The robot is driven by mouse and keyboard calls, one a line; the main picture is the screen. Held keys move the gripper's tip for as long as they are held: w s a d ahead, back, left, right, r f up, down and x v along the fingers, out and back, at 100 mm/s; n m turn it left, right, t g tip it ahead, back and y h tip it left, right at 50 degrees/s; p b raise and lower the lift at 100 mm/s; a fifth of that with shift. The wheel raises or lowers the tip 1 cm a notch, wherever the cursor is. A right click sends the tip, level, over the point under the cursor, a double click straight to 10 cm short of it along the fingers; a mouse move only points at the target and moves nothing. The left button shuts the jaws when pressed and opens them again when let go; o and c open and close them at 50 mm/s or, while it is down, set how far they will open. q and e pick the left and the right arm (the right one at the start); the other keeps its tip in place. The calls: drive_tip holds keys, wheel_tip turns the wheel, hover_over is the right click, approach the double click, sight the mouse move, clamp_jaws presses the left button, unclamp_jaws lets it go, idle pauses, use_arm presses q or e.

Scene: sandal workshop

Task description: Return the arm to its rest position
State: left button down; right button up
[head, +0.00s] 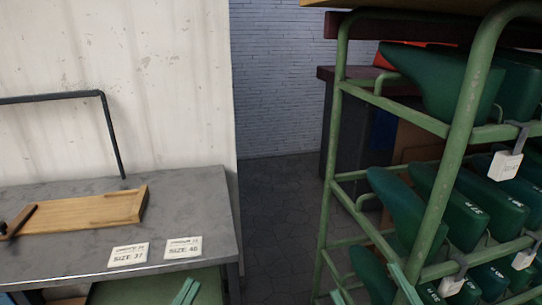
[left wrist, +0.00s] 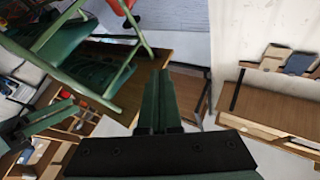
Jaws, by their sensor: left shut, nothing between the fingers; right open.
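My left gripper (head: 186,290) shows at the bottom edge of the head view, in front of the grey bench. Its green fingers are shut together with nothing between them. They also show shut and empty in the middle of the left wrist view (left wrist: 157,100). My right gripper (head: 367,281) is at the bottom of the head view, in front of the green rack. Its two fingers are spread apart, with no held object visible. Most of both arms is out of the head view.
A grey bench (head: 75,253) at the left holds a wooden tray (head: 85,213) and two cards, SIZE 37 (head: 128,255) and SIZE 40 (head: 183,248). A green metal rack (head: 458,130) with several green shoe lasts (head: 408,212) stands close at right. Open floor (head: 280,205) lies between them.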

use_arm(q)
drive_tip(key=s+r+m+t+h+b, duration=0.1)
drive_tip(key=s+r+m+h, duration=0.45)
drive_tip(key=s+r, duration=0.45)
use_arm(e)
drive_tip(key=s+r+n+y, duration=0.4)
drive_tip(key=r+y, duration=0.1)
use_arm(q)
drive_tip(key=w+a+f+n+g+y+p, duration=0.2)
drive_tip(key=w+f+n+g+y+p, duration=0.2)
drive_tip(key=w+f+n+y+p, duration=0.8)
use_arm(e)
drive_tip(key=w+d+f+m+g+h+p, duration=0.2)
drive_tip(key=w+f+m+g+h+p, duration=0.15)
drive_tip(key=w+f+m+h, duration=0.55)
use_arm(q)
drive_tip(key=s+a+f+g+p, duration=0.1)
drive_tip(key=s+f+g+p, duration=0.7)
drive_tip(key=s+p, duration=0.3)
drive_tip(key=shift+s+a+y, duration=0.35)
drive_tip(key=shift+s+y, duration=0.1)
drive_tip(key=shift+s, duration=0.2)
use_arm(e)
drive_tip(key=s+d+f+m+g+h, duration=0.1)
drive_tip(key=s+f+g+h, duration=0.3)
drive_tip(key=s+f+g, duration=0.5)
wheel_tip(320, 180, down, 3)
drive_tip(key=shift+s+d+r+m, duration=0.1)
drive_tip(key=shift+s+d+m, duration=0.3)
drive_tip(key=shift+s, duration=0.65)
